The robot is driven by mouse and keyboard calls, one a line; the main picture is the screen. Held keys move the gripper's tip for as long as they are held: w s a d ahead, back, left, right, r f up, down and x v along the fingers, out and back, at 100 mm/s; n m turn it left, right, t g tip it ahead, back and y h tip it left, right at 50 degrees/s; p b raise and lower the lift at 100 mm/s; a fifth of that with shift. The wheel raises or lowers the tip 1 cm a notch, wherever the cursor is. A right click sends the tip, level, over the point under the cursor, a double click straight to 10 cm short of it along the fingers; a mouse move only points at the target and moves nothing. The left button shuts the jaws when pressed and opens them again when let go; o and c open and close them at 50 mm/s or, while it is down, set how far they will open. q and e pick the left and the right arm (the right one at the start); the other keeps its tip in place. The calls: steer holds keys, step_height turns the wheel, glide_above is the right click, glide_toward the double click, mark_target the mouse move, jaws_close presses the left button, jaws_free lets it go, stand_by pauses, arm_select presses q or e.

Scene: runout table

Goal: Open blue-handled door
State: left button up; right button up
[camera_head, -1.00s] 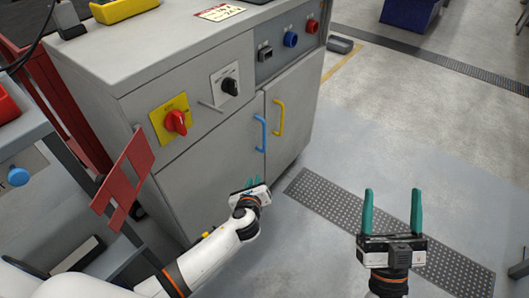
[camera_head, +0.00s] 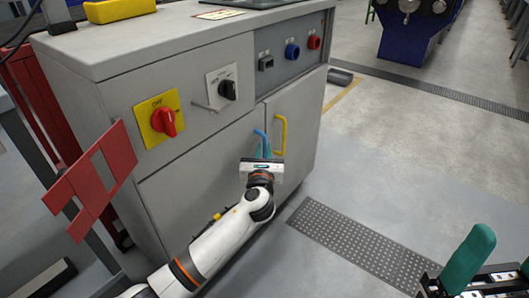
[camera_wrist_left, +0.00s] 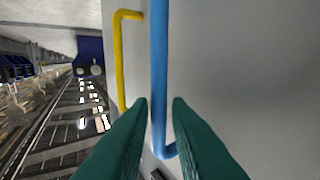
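The cabinet's left lower door (camera_head: 200,190) carries the blue handle (camera_head: 259,133), a vertical bar. The door appears shut. My left gripper (camera_head: 263,150) is at the blue handle and hides its lower part in the head view. In the left wrist view the blue handle (camera_wrist_left: 159,60) runs between the two green fingers of my left gripper (camera_wrist_left: 162,102). The fingers are apart, with a narrow gap on each side of the bar. My right gripper (camera_head: 500,262) is at the lower right edge, partly cut off, its fingers apart and empty, away from the cabinet.
A yellow handle (camera_head: 282,135) on the neighbouring door stands close to the right of the blue one. A red rotary switch (camera_head: 164,122) and a black one (camera_head: 228,90) sit above. The floor before the doors is clear.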

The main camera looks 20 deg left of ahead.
arm_select(q)
steer(key=shift+b+x, duration=0.3)
steer(key=shift+x, duration=0.85)
jaws_close()
